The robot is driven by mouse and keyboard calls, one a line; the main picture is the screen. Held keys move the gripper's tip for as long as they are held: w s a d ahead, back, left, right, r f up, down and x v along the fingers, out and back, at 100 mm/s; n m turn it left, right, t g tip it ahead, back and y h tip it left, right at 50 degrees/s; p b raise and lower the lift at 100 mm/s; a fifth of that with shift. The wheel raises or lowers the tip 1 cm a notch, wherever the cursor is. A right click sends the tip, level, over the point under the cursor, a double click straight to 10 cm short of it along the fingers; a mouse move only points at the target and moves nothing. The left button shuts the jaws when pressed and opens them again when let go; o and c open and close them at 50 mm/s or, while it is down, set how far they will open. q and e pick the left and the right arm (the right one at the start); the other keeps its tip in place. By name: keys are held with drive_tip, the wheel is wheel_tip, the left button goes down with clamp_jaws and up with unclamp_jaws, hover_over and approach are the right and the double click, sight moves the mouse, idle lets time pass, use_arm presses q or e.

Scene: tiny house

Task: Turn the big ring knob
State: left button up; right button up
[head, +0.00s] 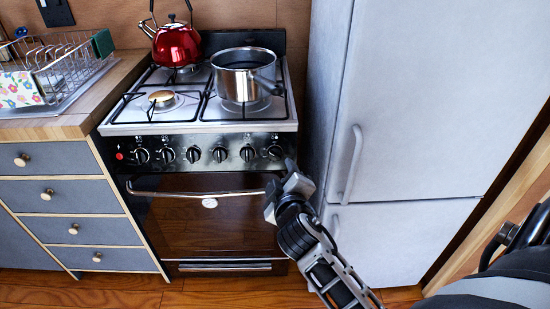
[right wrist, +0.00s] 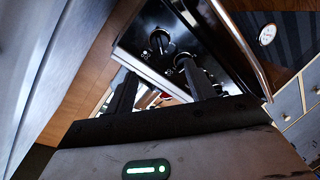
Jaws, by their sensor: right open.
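The stove (head: 165,125) has a black front panel with a row of several dark round knobs. The rightmost knob (head: 275,152) is closest to my right gripper (head: 281,180); the knob (head: 247,153) to its left is a little farther away. I cannot tell which one is the big ring knob. My right gripper is open and empty, just below and in front of the panel's right end. In the right wrist view, two knobs, one (right wrist: 160,40) and another (right wrist: 182,58), show beyond the spread fingers (right wrist: 162,88). My left gripper is out of view.
A steel pot (head: 240,82) and a red kettle (head: 177,45) stand on the stove top. The oven handle (head: 170,193) runs below the knobs. The fridge (head: 400,110) stands close on the right, drawers (head: 60,195) on the left.

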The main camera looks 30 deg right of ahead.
sight(274, 156)
drive_tip(key=x, duration=0.9)
drive_tip(key=shift+w+d+f+b, duration=0.15)
drive_tip(key=shift+w+b, duration=0.15)
drive_tip(key=shift+w+d, duration=0.15)
drive_tip(key=shift+w, duration=0.25)
